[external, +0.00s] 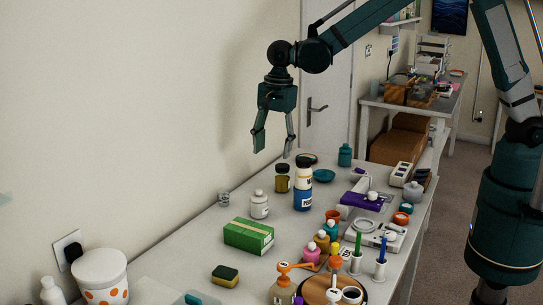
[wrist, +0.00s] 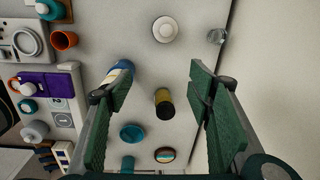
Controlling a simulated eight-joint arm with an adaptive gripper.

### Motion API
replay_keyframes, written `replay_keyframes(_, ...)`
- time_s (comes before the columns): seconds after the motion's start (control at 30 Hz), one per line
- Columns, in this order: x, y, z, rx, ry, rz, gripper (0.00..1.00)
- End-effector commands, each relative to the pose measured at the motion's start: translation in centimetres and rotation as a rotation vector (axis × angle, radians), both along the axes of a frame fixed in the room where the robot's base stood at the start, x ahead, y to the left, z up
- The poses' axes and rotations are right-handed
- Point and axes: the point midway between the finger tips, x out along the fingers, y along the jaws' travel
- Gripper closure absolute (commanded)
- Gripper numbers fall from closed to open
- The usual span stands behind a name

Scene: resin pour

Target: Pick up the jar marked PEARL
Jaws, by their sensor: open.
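A blue jar (external: 302,201) with a pale upper part, a dark lid and a white label stands upright on the white table. The label's lettering starts with P; the rest is too small to read surely. In the wrist view this blue jar (wrist: 123,66) is partly hidden behind the left finger. An olive-yellow jar (external: 282,183) with a dark lid stands just left of it; in the wrist view the yellow jar (wrist: 164,108) shows between the fingers. My gripper (external: 274,148) is open and empty above the jars, pointing down. Its fingers also show in the wrist view (wrist: 160,88).
A white jar (external: 259,206), a small clear glass (external: 224,198) and a green box (external: 248,236) stand left and in front. A teal dish (external: 323,176) and teal bottle (external: 345,155) stand behind. A purple device (external: 363,202) is at right. The wall (external: 110,120) borders the table's left side.

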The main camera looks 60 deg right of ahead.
Motion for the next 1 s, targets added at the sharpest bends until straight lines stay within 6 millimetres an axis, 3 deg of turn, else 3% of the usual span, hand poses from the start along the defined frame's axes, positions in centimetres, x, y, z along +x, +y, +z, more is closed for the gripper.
replay_keyframes(0.2, 1.3, 3.3, -3.8, -0.008, 0.037, -0.103, 0.48)
replay_keyframes(0.43, 1.9, 5.5, -6.6, -0.018, 0.065, -0.185, 0.48)
replay_keyframes(1.0, 2.1, 6.1, -7.7, -0.022, 0.073, -0.212, 0.48)
